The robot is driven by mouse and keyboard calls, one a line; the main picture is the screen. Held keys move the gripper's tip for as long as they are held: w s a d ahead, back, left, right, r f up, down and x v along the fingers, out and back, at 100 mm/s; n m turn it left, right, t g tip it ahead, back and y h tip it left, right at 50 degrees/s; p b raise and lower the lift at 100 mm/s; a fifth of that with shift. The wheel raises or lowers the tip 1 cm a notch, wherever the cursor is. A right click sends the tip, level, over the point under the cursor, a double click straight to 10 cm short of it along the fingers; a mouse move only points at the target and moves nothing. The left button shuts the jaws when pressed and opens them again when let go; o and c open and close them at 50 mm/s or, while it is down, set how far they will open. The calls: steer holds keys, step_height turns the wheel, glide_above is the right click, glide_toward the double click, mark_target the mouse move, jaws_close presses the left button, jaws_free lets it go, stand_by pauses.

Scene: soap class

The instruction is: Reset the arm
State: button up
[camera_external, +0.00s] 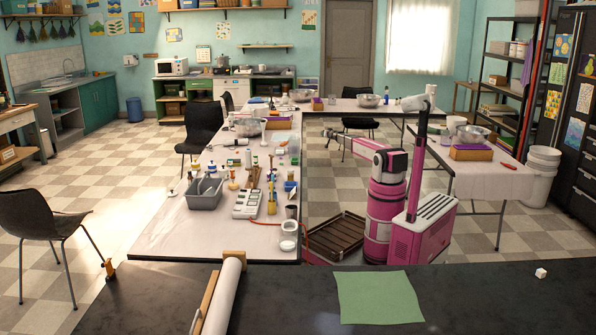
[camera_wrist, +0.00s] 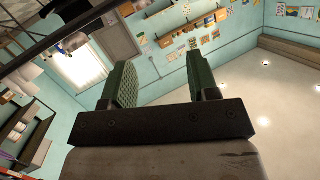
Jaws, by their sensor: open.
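My gripper (camera_wrist: 157,85) shows in the wrist view with its two green-padded fingers apart and nothing between them. Beyond the fingers the wrist view shows the far wall, a door, a window and the ceiling, tilted. In the external view my pink arm reaches left from my pink body, toward the long table. The gripper end (camera_external: 328,132) is small there, close to the right edge of that table, and its finger details are too small to tell. I cannot tell its exact distance from the table.
The long table (camera_external: 165,235) holds a grey bin (camera_external: 205,193), bottles, tools and bowls. A right table (camera_external: 480,185) bears a box (camera_external: 470,152) and a metal bowl. Black chairs (camera_external: 40,220) stand at the left. A dark counter (camera_external: 480,300) with green paper (camera_external: 377,297) lies in front.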

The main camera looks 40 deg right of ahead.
steer(key=s+a+f+n+g+y, duration=0.1)
steer(key=s+a+f+g+y, duration=0.1)
steer(key=s+a+f, duration=0.4)
steer(key=s+a+f+n+g+y, duration=0.1)
steer(key=s+a+f+n+g, duration=0.15)
steer(key=a+f, duration=0.45)
steer(key=s+a+f+n+g+y, duration=0.1)
steer(key=s+a+f+g+y, duration=0.15)
steer(key=a, duration=0.65)
steer(key=s+a+f+n+g, duration=0.1)
steer(key=s+a+f+g, duration=0.2)
steer(key=s+a, duration=0.5)
steer(key=s+a+f+n+g, duration=0.1)
steer(key=s+a+f+g, duration=0.2)
steer(key=s+a, duration=0.6)
steer(key=shift+s+f+n+g+y, duration=0.35)
steer(key=shift+s+f+g+y, duration=0.1)
steer(key=shift+s+f, duration=0.35)
